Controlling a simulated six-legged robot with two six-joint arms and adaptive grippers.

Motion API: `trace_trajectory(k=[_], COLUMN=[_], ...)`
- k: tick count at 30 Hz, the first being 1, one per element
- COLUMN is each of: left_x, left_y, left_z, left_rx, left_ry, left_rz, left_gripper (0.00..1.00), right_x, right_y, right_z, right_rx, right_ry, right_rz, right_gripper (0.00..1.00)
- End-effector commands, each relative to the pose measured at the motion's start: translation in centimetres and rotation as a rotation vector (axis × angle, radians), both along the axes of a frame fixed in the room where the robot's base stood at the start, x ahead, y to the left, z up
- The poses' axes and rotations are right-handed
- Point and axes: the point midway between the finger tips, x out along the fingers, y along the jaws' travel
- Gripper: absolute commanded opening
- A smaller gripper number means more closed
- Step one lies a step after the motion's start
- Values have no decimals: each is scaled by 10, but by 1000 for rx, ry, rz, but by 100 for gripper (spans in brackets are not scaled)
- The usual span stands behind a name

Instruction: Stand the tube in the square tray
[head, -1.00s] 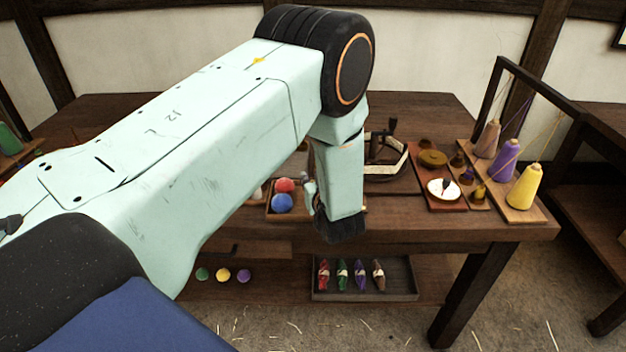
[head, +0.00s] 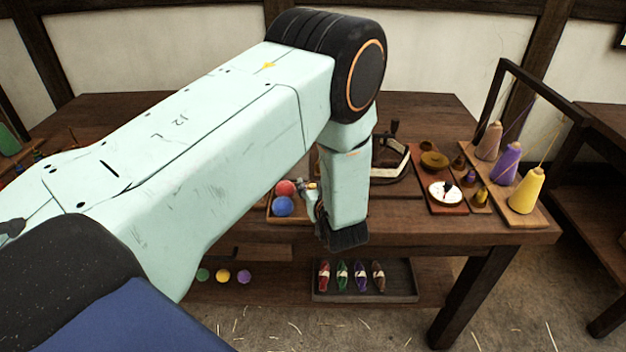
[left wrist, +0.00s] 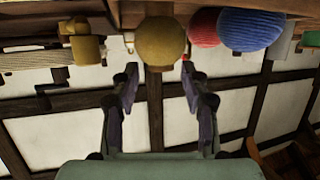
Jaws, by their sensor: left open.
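A small wooden tray (head: 271,217) sits near the front edge of the workbench in the head view, beside my left arm. It holds a red ball (head: 285,187) and a blue ball (head: 282,206); my arm hides its right side. In the left wrist view my left gripper (left wrist: 160,76) is open. A mustard-coloured piece with a rounded end (left wrist: 160,42) shows beyond and between its fingertips; I cannot tell if it is the tube. The red and blue balls also show there, to the right of that piece. My right gripper is out of view.
A board with brown, purple and yellow thread cones (head: 525,190) stands at the bench's right end. A red-brown board with a white dial (head: 443,190) lies left of it. A grey tray (head: 405,290) with several coloured bundles is on the lower shelf.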

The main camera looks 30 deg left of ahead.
Motion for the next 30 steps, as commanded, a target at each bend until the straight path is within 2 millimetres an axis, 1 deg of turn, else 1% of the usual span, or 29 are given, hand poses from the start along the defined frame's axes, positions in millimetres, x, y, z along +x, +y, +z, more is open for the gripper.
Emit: trace_trajectory(k=[1, 3, 15, 22, 30], left_x=[-5, -13, -52, -65, -69], left_y=[-7, -14, -56, -70, -72], left_z=[7, 11, 29, 34, 33], left_rx=[1, 2, 2, 1, 0], left_ry=[3, 4, 2, 1, 1], left_rz=[-4, -4, -4, -3, 0], left_gripper=[46, 46, 46, 46, 46], right_x=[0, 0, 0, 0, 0], right_y=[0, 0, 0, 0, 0], right_z=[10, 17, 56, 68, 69], right_rx=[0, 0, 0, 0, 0], right_ry=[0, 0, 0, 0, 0], right_rz=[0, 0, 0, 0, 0], right_gripper=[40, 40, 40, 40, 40])
